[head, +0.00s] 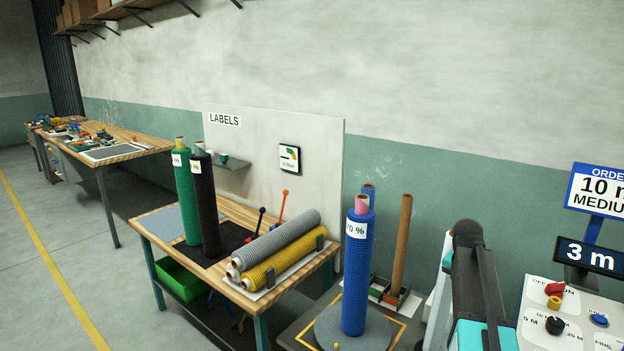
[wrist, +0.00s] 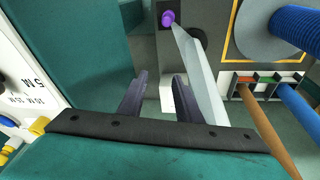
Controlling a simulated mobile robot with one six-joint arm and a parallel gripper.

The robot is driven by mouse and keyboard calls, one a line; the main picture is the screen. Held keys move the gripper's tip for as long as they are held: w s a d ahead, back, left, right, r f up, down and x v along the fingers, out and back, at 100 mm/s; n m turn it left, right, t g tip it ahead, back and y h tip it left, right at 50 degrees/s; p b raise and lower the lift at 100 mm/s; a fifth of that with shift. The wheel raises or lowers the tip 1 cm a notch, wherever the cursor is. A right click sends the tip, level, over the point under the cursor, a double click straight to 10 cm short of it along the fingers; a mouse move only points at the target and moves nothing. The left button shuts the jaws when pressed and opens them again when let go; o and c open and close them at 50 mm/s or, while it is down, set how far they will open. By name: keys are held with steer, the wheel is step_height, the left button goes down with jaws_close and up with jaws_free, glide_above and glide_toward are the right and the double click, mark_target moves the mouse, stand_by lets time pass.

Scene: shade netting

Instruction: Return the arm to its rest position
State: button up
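My gripper (wrist: 158,86) shows in the wrist view with its two dark fingers spread apart. Nothing is held between them. A pale panel edge shows behind the right finger. In the head view part of my arm stands upright at the lower right, beside the control panel; the fingers cannot be made out there.
A blue netting roll (head: 357,275) stands on a round grey turntable (head: 318,331). A brown tube (head: 401,240) stands behind it. A control panel (head: 575,318) is at the right. A wooden table (head: 152,219) with green, black, grey and yellow rolls is left.

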steer(key=s+a+f+n+y, duration=0.1)
steer(key=s+a+f+n, duration=0.15)
steer(key=a+f, duration=0.6)
steer(key=s+a+f+n, duration=0.2)
steer(key=a+f+n, duration=0.1)
steer(key=a+f, duration=0.5)
steer(key=s+a+f+n+g+y, duration=0.1)
steer(key=s+a+f+n, duration=0.2)
steer(key=s+a+f, duration=0.4)
steer(key=s+a+f+n+y, duration=0.15)
steer(key=s+a+f, duration=0.25)
steer(key=a, duration=0.4)
steer(key=s+f+g, duration=0.3)
steer(key=s+f, duration=0.6)
steer(key=s, duration=0.3)
steer(key=s+f+g, duration=0.2)
steer(key=s+f, duration=0.7)
steer(key=s, duration=0.4)
steer(key=shift+d+f+n+g+h, duration=0.2)
steer(key=shift+n+g+h, duration=0.1)
steer(key=shift+g+h, duration=0.1)
steer(key=shift+r, duration=0.1)
